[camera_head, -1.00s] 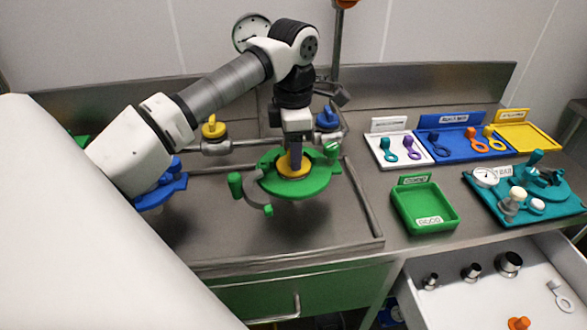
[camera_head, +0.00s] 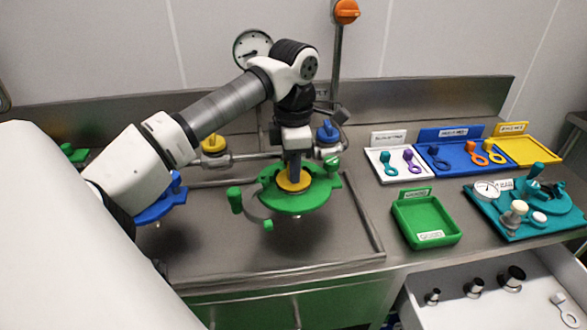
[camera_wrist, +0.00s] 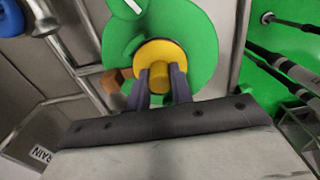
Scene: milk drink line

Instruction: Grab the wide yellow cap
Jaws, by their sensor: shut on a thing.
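The wide yellow cap (camera_head: 294,184) sits at the middle of the green round plate (camera_head: 315,198) on the steel counter. It also shows in the wrist view (camera_wrist: 160,52) as a yellow disc with a raised yellow knob. My gripper (camera_head: 294,172) points down on the cap from above. In the wrist view my gripper's two dark fingers (camera_wrist: 160,76) are shut on the knob, one on each side. The cap rests on or just above the green plate; I cannot tell which.
A blue round part (camera_head: 155,210) is at the left, partly behind my arm. Pipes with a yellow valve (camera_head: 213,144) and a blue valve (camera_head: 328,132) run behind. A green tray (camera_head: 428,222), tool trays and an open drawer (camera_head: 500,300) lie to the right.

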